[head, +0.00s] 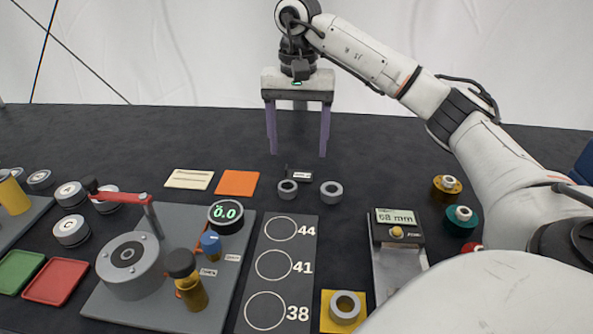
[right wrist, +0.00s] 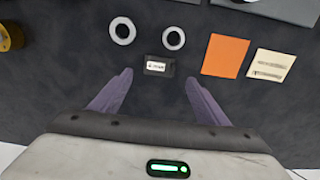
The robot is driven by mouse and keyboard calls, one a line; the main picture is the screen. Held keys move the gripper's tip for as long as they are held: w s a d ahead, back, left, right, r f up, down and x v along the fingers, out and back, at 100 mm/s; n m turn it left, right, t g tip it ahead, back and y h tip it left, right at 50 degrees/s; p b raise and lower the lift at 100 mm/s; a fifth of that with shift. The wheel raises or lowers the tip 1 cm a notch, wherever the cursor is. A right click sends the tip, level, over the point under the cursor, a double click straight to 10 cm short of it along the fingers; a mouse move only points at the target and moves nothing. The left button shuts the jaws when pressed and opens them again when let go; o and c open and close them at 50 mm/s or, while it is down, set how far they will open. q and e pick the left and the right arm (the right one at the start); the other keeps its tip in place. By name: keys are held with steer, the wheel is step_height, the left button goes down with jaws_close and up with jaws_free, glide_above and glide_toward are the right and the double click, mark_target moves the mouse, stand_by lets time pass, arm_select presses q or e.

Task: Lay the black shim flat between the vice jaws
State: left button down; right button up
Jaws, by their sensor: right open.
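A small black piece with a white label (head: 299,175), which looks like the black shim, lies on the dark table behind two grey rings. It also shows in the right wrist view (right wrist: 158,66), just beyond the space between my fingertips. My right gripper (head: 297,154) is open and empty, its purple fingers pointing down over the table near the black piece. In the right wrist view, the gripper (right wrist: 158,76) has one finger to each side. A grey metal device (head: 390,275) with a "68 mm" display may be the vice; its near part is hidden. My left gripper is out of view.
Grey rings (head: 331,192) lie close to the black piece. An orange card (head: 237,183) and a cream card (head: 189,179) lie to its left. A board marked 44, 41, 38 (head: 247,318) and a grey plate with fixtures (head: 229,268) are nearer. The back of the table is clear.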

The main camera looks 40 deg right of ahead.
mark_target(299, 175)
steer(key=f, duration=0.5)
steer(key=shift+s+f, duration=0.15)
steer(key=shift+s, duration=0.1)
steer(key=c, duration=1.2)
